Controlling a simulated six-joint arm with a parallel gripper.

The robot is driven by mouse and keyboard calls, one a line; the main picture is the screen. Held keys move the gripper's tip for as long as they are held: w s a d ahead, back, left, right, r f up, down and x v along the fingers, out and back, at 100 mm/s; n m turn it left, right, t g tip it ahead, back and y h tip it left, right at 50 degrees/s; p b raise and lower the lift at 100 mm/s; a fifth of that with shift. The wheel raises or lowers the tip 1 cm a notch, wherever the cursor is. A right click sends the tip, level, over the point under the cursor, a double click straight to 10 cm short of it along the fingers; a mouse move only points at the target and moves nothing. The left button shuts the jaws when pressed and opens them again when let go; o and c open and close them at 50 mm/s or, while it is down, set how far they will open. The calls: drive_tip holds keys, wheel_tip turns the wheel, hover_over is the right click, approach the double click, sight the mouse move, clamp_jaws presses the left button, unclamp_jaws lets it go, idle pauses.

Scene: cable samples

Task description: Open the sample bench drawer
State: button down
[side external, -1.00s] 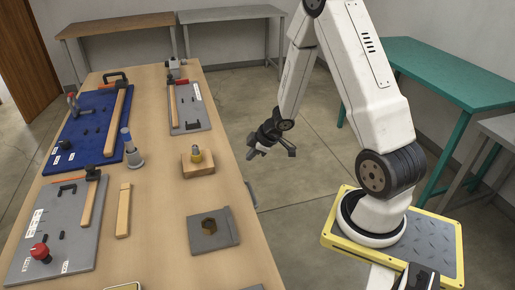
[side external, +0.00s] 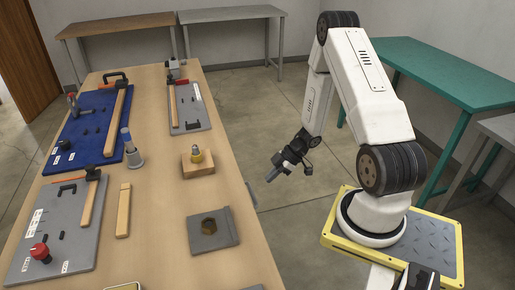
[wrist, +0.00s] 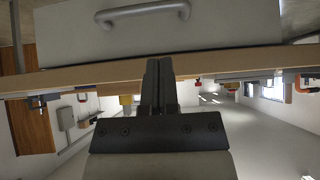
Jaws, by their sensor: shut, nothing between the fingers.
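The sample bench (side external: 150,225) is a long wooden-topped table at the left of the side view. A small part of the grey drawer handle (side external: 252,195) sticks out from its right edge. In the wrist view, which looks upside down, the pale drawer front (wrist: 240,30) fills the top, with its grey bar handle (wrist: 143,12) near the upper edge. My gripper (side external: 270,177) is beside the bench's right side, behind the handle in the side view and apart from it. In the wrist view my gripper's fingers (wrist: 158,65) are together and empty. How far the drawer stands open is unclear.
On the bench lie a blue board (side external: 75,155), grey boards (side external: 60,235), a wooden block (side external: 198,164), a wooden bar (side external: 123,212) and a grey plate with a hole (side external: 222,239). A teal table (side external: 440,70) stands behind my arm. The floor beside the bench is clear.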

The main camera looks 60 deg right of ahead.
sight(252, 195)
drive_tip(key=shift+x, duration=4.85)
drive_tip(key=s+d, duration=0.9)
drive_tip(key=shift+w+a, duration=0.15)
